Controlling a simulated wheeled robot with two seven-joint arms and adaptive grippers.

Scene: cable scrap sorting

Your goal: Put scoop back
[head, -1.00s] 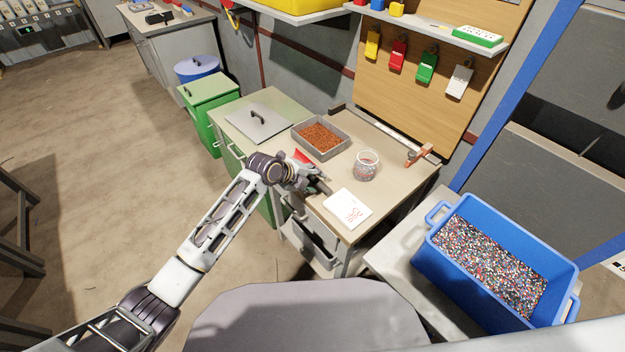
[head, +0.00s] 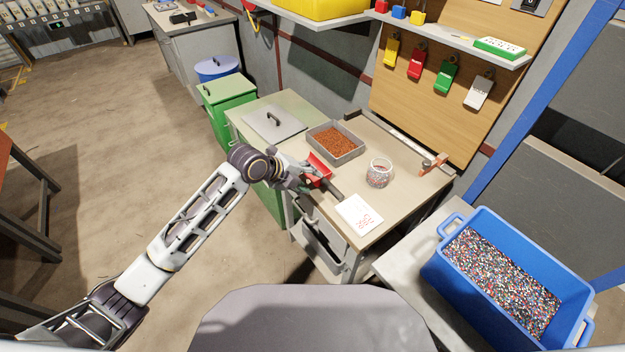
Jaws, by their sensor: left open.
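A red scoop (head: 319,166) lies on the workbench, at its left front part, beside the grey tray (head: 351,156) of copper-coloured granules. Its dark handle points toward the white sheet. My left gripper (head: 308,185) is open at the bench's front edge, right by the scoop; whether it touches the scoop I cannot tell. My right gripper is out of view.
A glass jar (head: 379,173) of mixed granules and a white sheet (head: 359,213) with red marks are on the workbench (head: 400,204). A grey lid (head: 273,123) lies behind left. A blue crate (head: 450,263) of granules stands at right.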

